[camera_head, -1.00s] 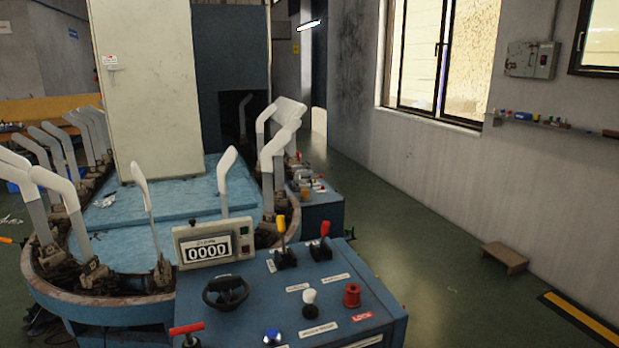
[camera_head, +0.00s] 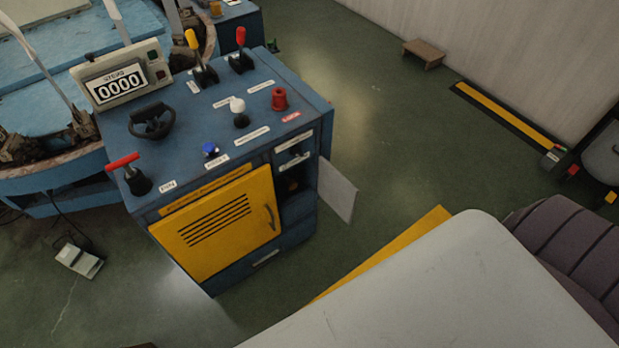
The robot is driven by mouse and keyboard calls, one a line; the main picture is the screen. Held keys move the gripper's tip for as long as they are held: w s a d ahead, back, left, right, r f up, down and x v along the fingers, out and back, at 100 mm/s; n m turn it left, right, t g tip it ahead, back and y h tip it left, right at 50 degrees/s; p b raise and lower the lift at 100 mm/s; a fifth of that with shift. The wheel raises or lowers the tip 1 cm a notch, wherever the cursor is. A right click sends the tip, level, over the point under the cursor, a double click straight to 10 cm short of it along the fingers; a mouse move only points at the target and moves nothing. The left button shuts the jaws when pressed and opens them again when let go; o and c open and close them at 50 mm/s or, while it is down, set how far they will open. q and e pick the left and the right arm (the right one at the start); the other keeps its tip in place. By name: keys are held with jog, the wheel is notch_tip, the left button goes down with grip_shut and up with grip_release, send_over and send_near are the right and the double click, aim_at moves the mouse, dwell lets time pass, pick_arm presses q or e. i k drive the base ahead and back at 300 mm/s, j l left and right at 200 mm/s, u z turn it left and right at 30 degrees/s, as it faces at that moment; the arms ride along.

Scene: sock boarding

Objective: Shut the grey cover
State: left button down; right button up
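The grey cover (camera_head: 338,190) is a small flat panel on the right side of the blue control console (camera_head: 290,232). It stands open, swung out to the right from a narrow compartment (camera_head: 295,180) in the console's front. The compartment's inside is dark, with a small orange-brown thing low in it. Neither of my grippers is in view.
A yellow vented door (camera_head: 222,225) on the console front looks shut. Levers, knobs and a counter (camera_head: 122,78) reading 0000 are on top. A pale grey surface (camera_head: 450,290) fills the lower right. Green floor (camera_head: 385,150) is clear right of the console.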

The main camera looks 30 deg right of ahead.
aim_at(334, 188)
jog(key=l+u, duration=0.65)
jog(key=l, duration=0.2)
jog(key=l+u, duration=0.35)
jog(key=k+l, duration=0.1)
jog(key=l, duration=0.35)
jog(key=k+l+u, duration=0.1)
jog(key=l, duration=0.35)
jog(key=k+l, duration=0.15)
jog(key=l, duration=0.25)
jog(key=k+l, duration=0.1)
jog(key=l, duration=0.35)
jog(key=k+l+u, duration=0.1)
jog(key=l, duration=0.3)
jog(key=k, duration=0.05)
